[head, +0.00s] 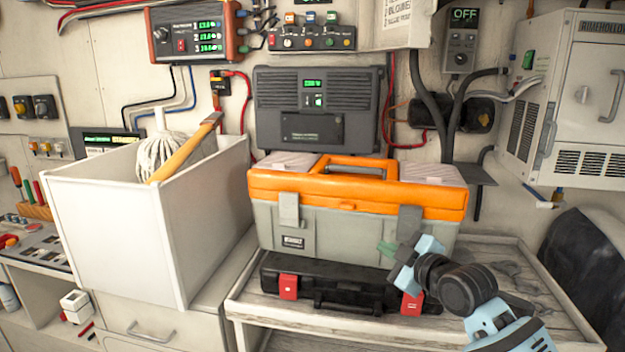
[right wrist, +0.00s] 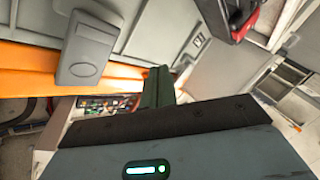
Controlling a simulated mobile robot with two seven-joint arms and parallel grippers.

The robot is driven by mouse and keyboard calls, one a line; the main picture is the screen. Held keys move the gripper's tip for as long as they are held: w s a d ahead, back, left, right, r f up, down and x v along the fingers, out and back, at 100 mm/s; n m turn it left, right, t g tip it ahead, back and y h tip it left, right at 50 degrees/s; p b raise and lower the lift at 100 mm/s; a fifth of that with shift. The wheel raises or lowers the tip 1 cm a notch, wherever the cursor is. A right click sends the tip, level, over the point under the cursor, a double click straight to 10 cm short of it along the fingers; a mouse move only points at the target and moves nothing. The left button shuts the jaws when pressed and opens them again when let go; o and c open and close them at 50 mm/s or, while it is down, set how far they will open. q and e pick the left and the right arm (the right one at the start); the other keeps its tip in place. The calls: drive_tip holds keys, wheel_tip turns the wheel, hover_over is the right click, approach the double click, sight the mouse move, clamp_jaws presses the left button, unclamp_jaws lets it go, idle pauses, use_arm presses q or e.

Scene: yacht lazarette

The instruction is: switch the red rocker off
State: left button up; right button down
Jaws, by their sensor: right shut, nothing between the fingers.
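A small red switch (head: 181,45), which looks like the red rocker, is on the dark front of an orange-sided unit (head: 192,32) on the wall at the upper left. The unit's displays are lit green. The switch is too small to tell which way it is tipped. My right gripper (head: 387,249) is shut and empty, in front of the toolbox's lower right part, well below and right of the switch. Its green fingers also show together in the right wrist view (right wrist: 158,88). My left gripper is out of view.
A white bin (head: 120,240) with a mop head and wooden handle stands left. A dark panel (head: 318,105) is on the wall behind the toolbox.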

drive_tip(key=s+f+m+g+h, duration=0.1)
drive_tip(key=s+f+m, duration=0.1)
drive_tip(key=s+f, duration=0.45)
drive_tip(key=s+d+f+m+h, duration=0.15)
drive_tip(key=s+f, duration=0.25)
drive_tip(key=f, duration=0.6)
drive_tip(key=s+f+m+g, duration=0.1)
drive_tip(key=s+f+m, duration=0.3)
drive_tip(key=f, duration=0.5)
drive_tip(key=s+d+f+m+g+h, duration=0.1)
drive_tip(key=s+f, duration=0.3)
drive_tip(key=s, duration=0.5)
drive_tip(key=s+d+f+m, duration=0.1)
drive_tip(key=s+f, duration=0.4)
drive_tip(key=s, duration=0.5)
drive_tip(key=s+d+f+m+g+h, duration=0.1)
drive_tip(key=s+f+m, duration=0.2)
drive_tip(key=s, duration=0.6)
wheel_tip(320, 180, down, 2)
drive_tip(key=shift+s+f+g+h, duration=0.1)
drive_tip(key=shift+s+g+h, duration=0.1)
drive_tip(key=shift+g+h, duration=0.15)
drive_tip(key=shift+s, duration=0.1)
